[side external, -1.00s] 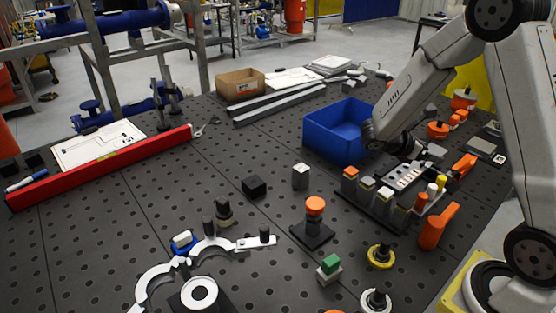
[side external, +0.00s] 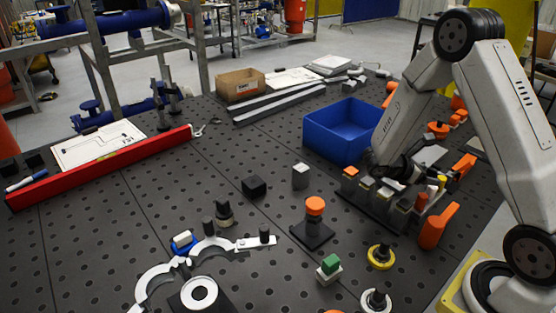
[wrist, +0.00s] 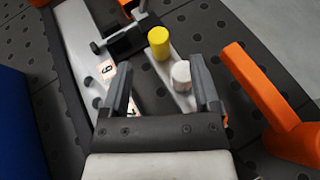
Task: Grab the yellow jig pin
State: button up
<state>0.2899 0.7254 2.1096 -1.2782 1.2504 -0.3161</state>
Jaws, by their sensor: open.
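The yellow jig pin (wrist: 159,42) stands in a pale strip in the wrist view, just beyond and between my fingertips. Its yellow top also shows in the side view (side external: 442,180), to the right of my gripper (side external: 407,173). A white pin (wrist: 181,75) stands beside it, nearer to my gripper. In the wrist view my gripper (wrist: 160,80) is open, with nothing held between its fingers. The white pin shows between the fingers, closer to the right one. The side view does not show the fingertips clearly.
An orange block-like part (wrist: 258,90) rises close to the right finger; it also shows in the side view (side external: 437,226). A blue bin (side external: 340,135) stands left of my gripper. Several small blocks line the near side of the rack. Open table lies farther left.

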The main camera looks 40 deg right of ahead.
aim_at(442, 178)
jog(key=shift+s+d+f, duration=0.1)
jog(key=shift+d, duration=0.1)
jog(key=shift+x, duration=2.55)
grip_shut()
